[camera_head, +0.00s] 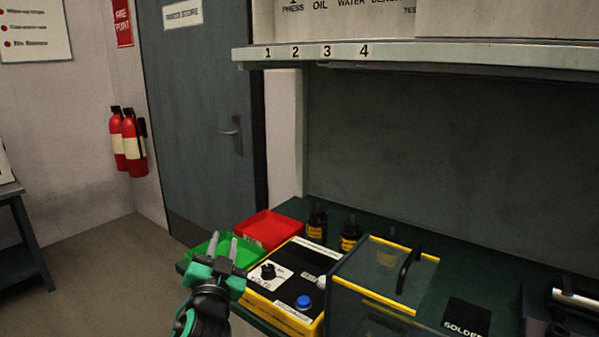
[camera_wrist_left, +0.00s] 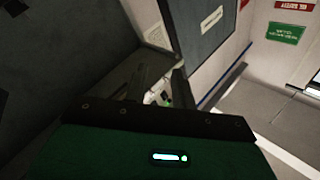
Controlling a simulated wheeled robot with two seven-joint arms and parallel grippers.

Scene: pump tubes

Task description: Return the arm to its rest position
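My left gripper (camera_head: 223,243) is at the lower middle left of the head view, its two fingers pointing up and apart. It appears open, with nothing visible between the fingertips. It stands in front of the green bin (camera_head: 245,248) and left of the yellow-edged pump tester box (camera_head: 290,285), hiding part of the bin. In the left wrist view, the gripper's dark green body (camera_wrist_left: 150,150) fills the bottom, and the fingers are dark and hard to make out. My right gripper is in neither view.
The bench holds a red bin (camera_head: 270,228), several dark bottles (camera_head: 317,222) and a clear-lidded case (camera_head: 375,275) with a black handle. A numbered shelf (camera_head: 420,57) overhangs the bench. A grey door (camera_head: 200,110) and fire extinguishers (camera_head: 133,142) are behind. Floor (camera_head: 100,270) at left is clear.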

